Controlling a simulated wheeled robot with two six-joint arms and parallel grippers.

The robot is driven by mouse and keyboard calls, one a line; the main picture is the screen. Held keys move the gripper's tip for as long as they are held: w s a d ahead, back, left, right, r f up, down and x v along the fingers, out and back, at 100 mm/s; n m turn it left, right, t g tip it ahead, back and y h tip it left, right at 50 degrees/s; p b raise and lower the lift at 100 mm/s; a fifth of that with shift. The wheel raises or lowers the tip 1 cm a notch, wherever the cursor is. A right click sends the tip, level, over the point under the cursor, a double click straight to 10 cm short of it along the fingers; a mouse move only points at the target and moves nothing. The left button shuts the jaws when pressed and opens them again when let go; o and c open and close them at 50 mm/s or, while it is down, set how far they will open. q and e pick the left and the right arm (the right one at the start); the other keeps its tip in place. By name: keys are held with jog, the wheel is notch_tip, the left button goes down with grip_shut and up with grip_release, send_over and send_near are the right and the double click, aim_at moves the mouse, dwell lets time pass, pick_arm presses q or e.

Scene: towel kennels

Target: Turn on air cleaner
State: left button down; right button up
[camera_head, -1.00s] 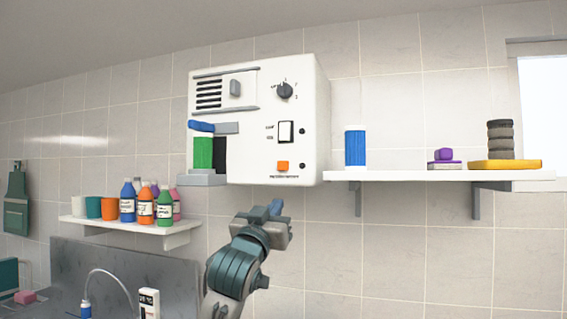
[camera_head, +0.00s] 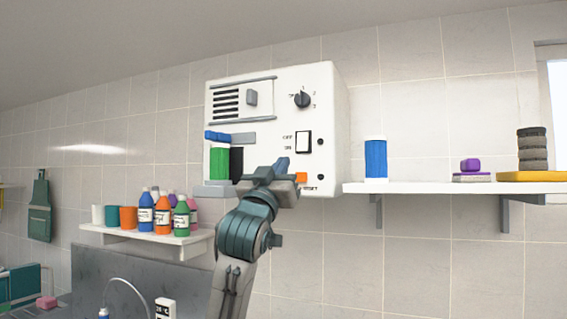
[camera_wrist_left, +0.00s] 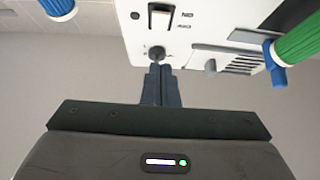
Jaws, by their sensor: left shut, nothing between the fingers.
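The air cleaner appears to be the white wall unit (camera_head: 328,95), with vents, a black dial (camera_head: 302,99), an orange button (camera_head: 301,177) and a white rocker switch (camera_head: 303,142) in a black frame, with OFF/ON labels. My left gripper (camera_head: 283,162) is shut and empty, in front of the unit's lower front, left of and below the switch. It partly covers the orange button's surroundings. In the left wrist view the shut fingers (camera_wrist_left: 161,82) point at the dial (camera_wrist_left: 157,53), with the switch (camera_wrist_left: 160,17) beyond. Contact cannot be told. My right gripper is not in view.
A green canister (camera_head: 219,163) with a blue top stands at the unit's left. The right shelf (camera_head: 430,188) holds a blue canister (camera_head: 376,158), a purple item and stacked dark discs (camera_head: 532,150). The lower left shelf (camera_head: 140,233) holds several bottles and cups.

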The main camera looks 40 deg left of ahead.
aim_at(301, 146)
pick_arm(q)
jog(key=p+x, duration=0.1)
jog(key=x, duration=0.2)
jog(key=w+f+p+x, duration=0.1)
jog(key=p+x, duration=0.1)
jog(key=x, duration=0.1)
jog(key=p+x, duration=0.2)
jog(key=x, duration=0.2)
jog(key=shift+w+a+f, duration=0.2)
jog(key=shift+f, duration=0.2)
jog(key=shift+w+a+f, duration=0.1)
jog(key=shift+w+f, duration=0.05)
jog(key=shift+w, duration=0.2)
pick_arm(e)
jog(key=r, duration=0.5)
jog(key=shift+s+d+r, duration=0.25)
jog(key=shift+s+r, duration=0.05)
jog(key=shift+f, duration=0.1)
pick_arm(q)
jog(key=shift+w+a+f+t+y+b, duration=0.1)
jog(key=shift+w+f+t+y+b, duration=0.25)
jog(key=shift+b, duration=0.6)
jog(key=shift+r, duration=0.2)
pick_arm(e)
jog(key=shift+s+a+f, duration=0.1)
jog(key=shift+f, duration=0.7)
